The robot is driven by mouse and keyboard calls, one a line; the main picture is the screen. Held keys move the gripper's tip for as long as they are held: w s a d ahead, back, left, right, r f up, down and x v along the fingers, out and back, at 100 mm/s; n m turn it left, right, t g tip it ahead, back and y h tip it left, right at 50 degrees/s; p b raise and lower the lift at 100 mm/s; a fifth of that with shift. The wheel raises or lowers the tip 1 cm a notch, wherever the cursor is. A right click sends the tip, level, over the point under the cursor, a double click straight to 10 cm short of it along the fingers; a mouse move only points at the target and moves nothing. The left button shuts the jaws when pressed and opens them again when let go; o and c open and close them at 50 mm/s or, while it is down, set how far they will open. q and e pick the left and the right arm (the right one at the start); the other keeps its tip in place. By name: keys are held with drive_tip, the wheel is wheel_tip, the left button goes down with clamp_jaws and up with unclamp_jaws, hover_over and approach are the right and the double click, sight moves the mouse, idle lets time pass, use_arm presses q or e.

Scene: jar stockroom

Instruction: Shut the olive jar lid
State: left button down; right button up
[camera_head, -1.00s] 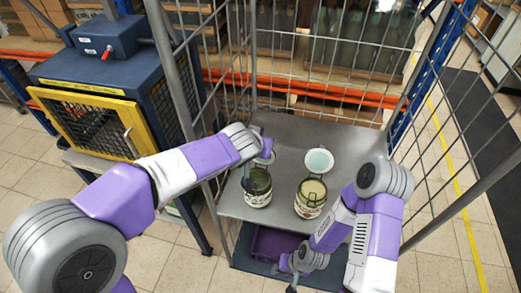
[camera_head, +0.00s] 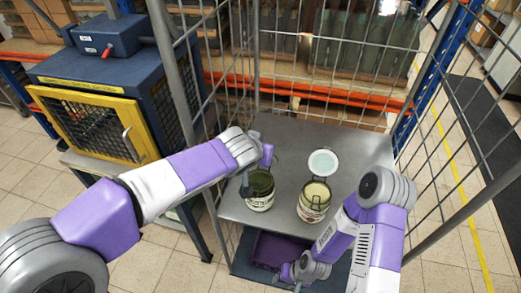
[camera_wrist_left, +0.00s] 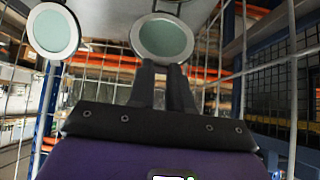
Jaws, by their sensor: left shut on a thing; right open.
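Two glass jars stand on the grey shelf of a wire cage trolley. The left jar (camera_head: 259,190) has dark green contents that look like olives; its label is unreadable. My left gripper (camera_wrist_left: 172,68) is at this jar, shut at the near edge of a round pale-green lid (camera_wrist_left: 163,38) in the left wrist view. In the head view that lid is mostly hidden behind my gripper. The right jar (camera_head: 313,203) has pale yellow contents, and its lid (camera_head: 323,162) stands open behind it. My right gripper (camera_head: 297,281) is open and empty, low before the shelf.
The trolley's grey shelf (camera_head: 350,147) is clear behind and right of the jars. Wire mesh walls close its sides and back. A purple crate (camera_head: 272,250) sits on the lower deck. A blue cabinet with a yellow-framed mesh door (camera_head: 92,122) stands at left.

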use_arm(q)
drive_tip(key=shift+s+a+f, duration=0.1)
drive_tip(key=shift+s+f, duration=0.05)
drive_tip(key=shift+f, duration=0.25)
drive_tip(key=c, duration=1.3)
unclamp_jaws()
drive_tip(key=shift+o, duration=1.3)
drive_tip(key=shift+r, duration=0.2)
drive_tip(key=p+v, duration=0.1)
drive_tip(key=v, duration=0.6)
drive_tip(key=shift+r, duration=0.2)
drive_tip(key=shift+s, duration=0.15)
